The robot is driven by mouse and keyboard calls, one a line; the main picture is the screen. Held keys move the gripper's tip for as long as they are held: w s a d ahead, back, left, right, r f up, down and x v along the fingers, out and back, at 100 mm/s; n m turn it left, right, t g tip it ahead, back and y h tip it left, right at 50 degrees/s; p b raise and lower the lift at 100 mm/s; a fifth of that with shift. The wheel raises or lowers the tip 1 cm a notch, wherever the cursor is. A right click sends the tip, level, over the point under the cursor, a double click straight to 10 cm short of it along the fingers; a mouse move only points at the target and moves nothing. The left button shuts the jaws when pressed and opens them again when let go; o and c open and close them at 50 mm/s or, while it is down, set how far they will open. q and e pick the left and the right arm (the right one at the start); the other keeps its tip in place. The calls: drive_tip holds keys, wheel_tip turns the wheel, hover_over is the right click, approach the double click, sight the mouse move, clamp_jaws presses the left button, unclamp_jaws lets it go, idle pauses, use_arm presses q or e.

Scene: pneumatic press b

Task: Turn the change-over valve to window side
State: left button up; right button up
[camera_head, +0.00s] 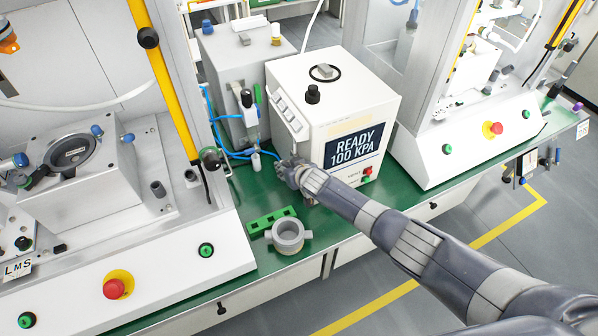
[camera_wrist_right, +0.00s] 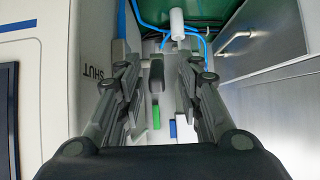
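The white press unit (camera_head: 290,75) stands on the green bench, with a display reading READY 100 KPA (camera_head: 352,148). My right gripper (camera_head: 288,168) reaches to the lower left side of this unit. In the right wrist view, my right gripper (camera_wrist_right: 158,85) is open, with a finger on each side of a dark grey lever (camera_wrist_right: 156,74). I cannot tell whether either finger touches it. In the head view the gripper hides that spot. My left gripper is not in view.
A grey box (camera_head: 222,62) with blue hoses (camera_head: 238,153) stands close to the left of the unit. A grey ring-shaped part (camera_head: 288,236) and a green block (camera_head: 272,219) lie on the bench in front. White machine consoles (camera_head: 190,270) flank both sides.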

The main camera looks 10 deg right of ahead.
drive_tip(key=shift+s+d+r, duration=0.25)
drive_tip(key=shift+r, duration=0.05)
drive_tip(key=v, duration=0.9)
